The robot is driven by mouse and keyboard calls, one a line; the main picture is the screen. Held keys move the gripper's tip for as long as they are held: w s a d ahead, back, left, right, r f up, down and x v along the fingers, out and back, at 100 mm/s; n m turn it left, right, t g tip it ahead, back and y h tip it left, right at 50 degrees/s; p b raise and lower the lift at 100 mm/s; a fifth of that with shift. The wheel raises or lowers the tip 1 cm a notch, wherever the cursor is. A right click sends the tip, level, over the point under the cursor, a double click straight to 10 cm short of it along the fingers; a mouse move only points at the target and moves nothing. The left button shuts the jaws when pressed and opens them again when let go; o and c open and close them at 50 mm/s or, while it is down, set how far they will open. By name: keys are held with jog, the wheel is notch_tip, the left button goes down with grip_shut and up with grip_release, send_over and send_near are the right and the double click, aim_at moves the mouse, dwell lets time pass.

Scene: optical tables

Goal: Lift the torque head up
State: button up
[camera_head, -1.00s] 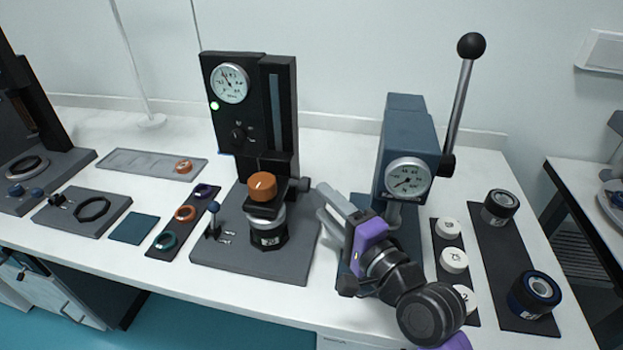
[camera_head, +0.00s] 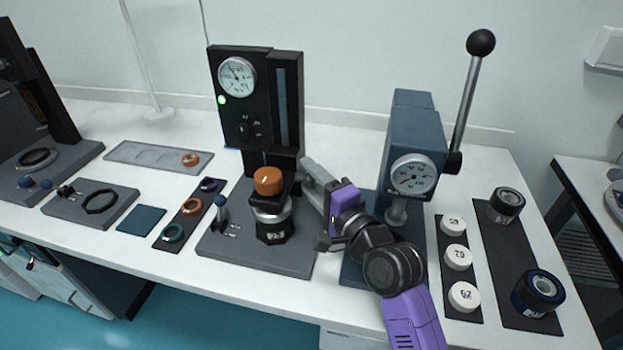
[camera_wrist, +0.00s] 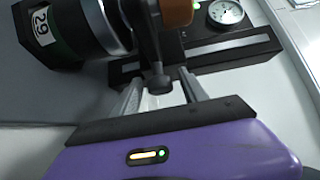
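The torque head (camera_head: 289,187) is a dark carriage on the upright black column of the dial stand (camera_head: 225,110), with an orange knob (camera_head: 268,181) on top. It sits low, over a dark part with a silver collar (camera_head: 275,229). My gripper (camera_head: 306,174) is at the right side of the head. In the wrist view, my gripper (camera_wrist: 160,88) is open, with its two grey fingers on either side of a small dark side knob (camera_wrist: 158,82). I cannot tell whether they touch it.
A blue-grey press (camera_head: 412,140) with a long lever stands close on the right of my arm. White labelled discs (camera_head: 458,257) and black cylinders (camera_head: 538,291) lie right of it. Coloured rings (camera_head: 173,233) are on a mat to the left.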

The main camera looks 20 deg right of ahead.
grip_shut()
dwell(1.3)
